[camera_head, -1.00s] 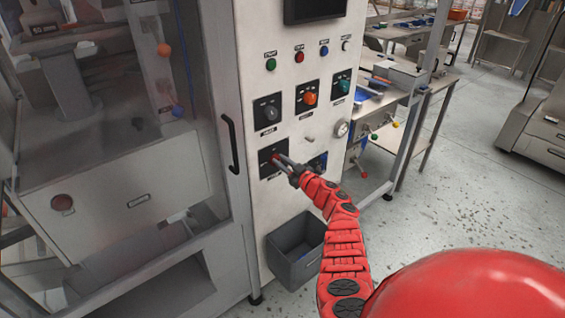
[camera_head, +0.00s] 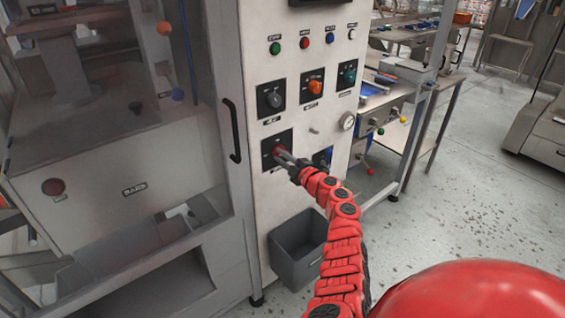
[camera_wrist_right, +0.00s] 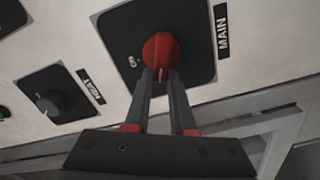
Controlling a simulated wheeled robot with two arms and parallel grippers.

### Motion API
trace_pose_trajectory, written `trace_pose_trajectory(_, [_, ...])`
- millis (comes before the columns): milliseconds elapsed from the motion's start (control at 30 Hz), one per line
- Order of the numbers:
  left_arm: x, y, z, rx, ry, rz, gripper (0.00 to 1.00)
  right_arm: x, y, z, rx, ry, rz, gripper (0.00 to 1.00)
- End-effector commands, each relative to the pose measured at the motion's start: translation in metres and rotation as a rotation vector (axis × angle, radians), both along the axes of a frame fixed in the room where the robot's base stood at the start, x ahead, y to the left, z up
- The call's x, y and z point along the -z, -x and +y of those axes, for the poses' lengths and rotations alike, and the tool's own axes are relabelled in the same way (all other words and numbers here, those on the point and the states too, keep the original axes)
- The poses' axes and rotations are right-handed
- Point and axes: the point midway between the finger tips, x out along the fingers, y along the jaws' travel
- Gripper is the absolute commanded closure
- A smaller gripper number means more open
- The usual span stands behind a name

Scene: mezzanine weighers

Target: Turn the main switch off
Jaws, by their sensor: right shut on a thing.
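The main switch is a red rotary knob (camera_wrist_right: 160,52) on a black square plate (camera_wrist_right: 185,28), beside a label reading MAIN in the right wrist view. A pale mark on the knob points toward my gripper. In the head view the knob (camera_head: 277,150) is low on the left of the panel, partly hidden by my fingers. My right gripper (camera_wrist_right: 161,82) is shut on the knob, one finger on each side; it also shows in the head view (camera_head: 283,155). My left gripper is not in view.
Above the main switch are a black knob (camera_head: 270,99), an orange knob (camera_head: 315,87) and a teal knob (camera_head: 349,76). A blue knob (camera_head: 325,157) sits close to the right of my gripper. A door handle (camera_head: 232,130) is left; a grey bin (camera_head: 298,252) is below.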

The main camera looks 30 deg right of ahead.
Motion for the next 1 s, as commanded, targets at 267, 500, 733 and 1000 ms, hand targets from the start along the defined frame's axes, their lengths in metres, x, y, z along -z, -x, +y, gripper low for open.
trace_pose_trajectory(267, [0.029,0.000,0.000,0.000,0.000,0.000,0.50,0.009,0.000,0.002,-0.001,0.222,-0.018,1.00])
trace_pose_trajectory(500, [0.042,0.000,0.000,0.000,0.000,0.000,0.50,0.010,0.000,0.001,0.000,0.349,-0.027,1.00])
trace_pose_trajectory(733, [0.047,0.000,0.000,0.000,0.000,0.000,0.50,0.010,0.000,0.002,-0.001,0.408,-0.031,1.00])
trace_pose_trajectory(1000, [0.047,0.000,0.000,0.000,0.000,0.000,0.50,0.009,0.000,0.002,0.000,0.422,-0.032,1.00])
